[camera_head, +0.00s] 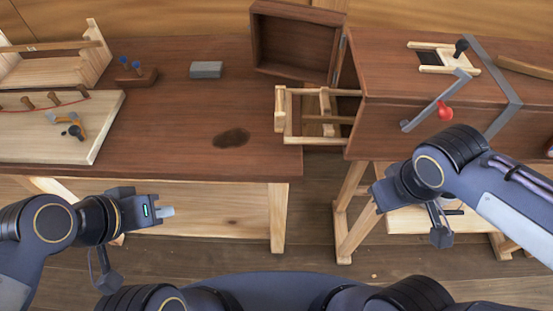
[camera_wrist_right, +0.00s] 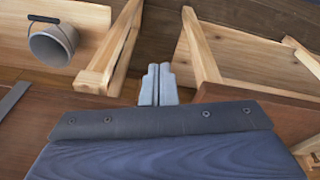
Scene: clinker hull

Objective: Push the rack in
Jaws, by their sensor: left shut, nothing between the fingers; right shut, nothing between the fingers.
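The rack (camera_head: 290,126) is a pale wooden frame in the head view. It sticks out to the left from the left end of a dark brown wooden chest (camera_head: 385,132). Its far end is inside the chest and hidden. My left gripper (camera_head: 168,211) is shut and empty, in front of the left bench and well left of the rack. My right gripper shows in the right wrist view (camera_wrist_right: 158,85), shut and empty. In the head view its wrist is below and right of the rack, apart from it, with the fingertips not clear.
An open brown box-shaped door or tray (camera_head: 293,45) stands behind the rack. A left bench (camera_head: 190,135) holds a grey block (camera_head: 206,69) and a pale board (camera_head: 70,145). A red-knobbed lever (camera_head: 445,112) is on the chest. A bucket (camera_wrist_right: 52,46) lies beyond wooden legs.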

